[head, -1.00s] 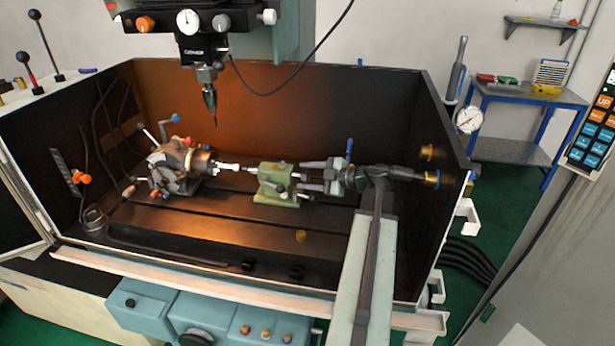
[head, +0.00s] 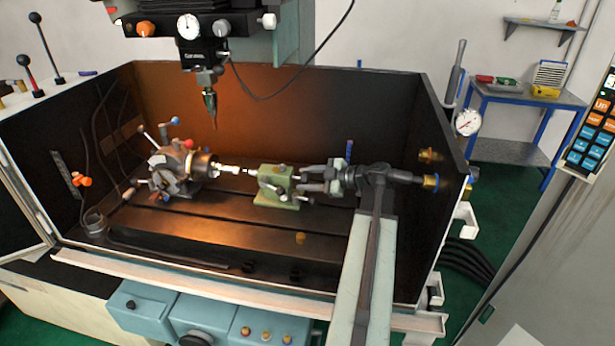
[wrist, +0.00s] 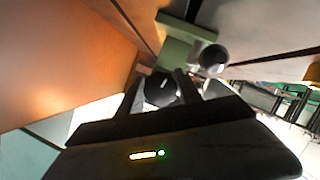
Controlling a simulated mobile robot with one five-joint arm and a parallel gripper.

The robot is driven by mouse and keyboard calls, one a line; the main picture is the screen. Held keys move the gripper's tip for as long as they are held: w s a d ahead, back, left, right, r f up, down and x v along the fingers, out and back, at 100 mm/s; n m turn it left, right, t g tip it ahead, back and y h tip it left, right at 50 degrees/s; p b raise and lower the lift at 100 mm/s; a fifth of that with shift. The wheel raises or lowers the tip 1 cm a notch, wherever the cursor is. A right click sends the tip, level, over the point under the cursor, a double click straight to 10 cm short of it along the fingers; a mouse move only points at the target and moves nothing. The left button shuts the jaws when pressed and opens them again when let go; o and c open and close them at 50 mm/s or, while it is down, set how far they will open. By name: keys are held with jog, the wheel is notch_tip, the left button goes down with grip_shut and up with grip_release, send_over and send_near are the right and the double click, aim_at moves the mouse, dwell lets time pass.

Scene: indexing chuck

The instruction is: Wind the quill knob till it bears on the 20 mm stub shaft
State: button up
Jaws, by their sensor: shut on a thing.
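The green tailstock (head: 274,184) stands on the dark machine table, left of my gripper. The bright stub shaft (head: 231,169) lies level between the indexing chuck (head: 187,168) and the tailstock's quill. In the head view I cannot tell whether the quill tip touches the shaft. My gripper (head: 308,180) reaches in from the right, at the tailstock's right end. In the wrist view its fingers are shut on the dark round quill knob (wrist: 162,89), which they partly hide. Beside it is a dark ball (wrist: 213,57) in front of the green tailstock body (wrist: 185,40).
The spindle with its pointed tool (head: 210,100) hangs above the table, between chuck and tailstock. Dark enclosure walls (head: 270,90) stand behind and at both sides. The table's front part (head: 200,225) is mostly clear.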

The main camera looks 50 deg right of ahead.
jog(key=m, duration=0.1)
jog(key=m+g+y+p, duration=0.1)
jog(key=m, duration=0.1)
jog(key=shift+w+d+r+y, duration=0.15)
jog(key=shift+y, duration=0.15)
jog(key=m+g+y, duration=0.1)
jog(key=m, duration=0.1)
jog(key=shift+m, duration=0.3)
jog(key=m+g+y+b, duration=0.1)
jog(key=m+y, duration=0.1)
jog(key=m, duration=0.1)
jog(key=shift+m+g+y+b, duration=0.3)
jog(key=shift+m+y+b, duration=0.6)
jog(key=shift+m, duration=0.4)
jog(key=shift+a, duration=0.2)
jog(key=o, duration=1.1)
jog(key=shift+s, duration=0.2)
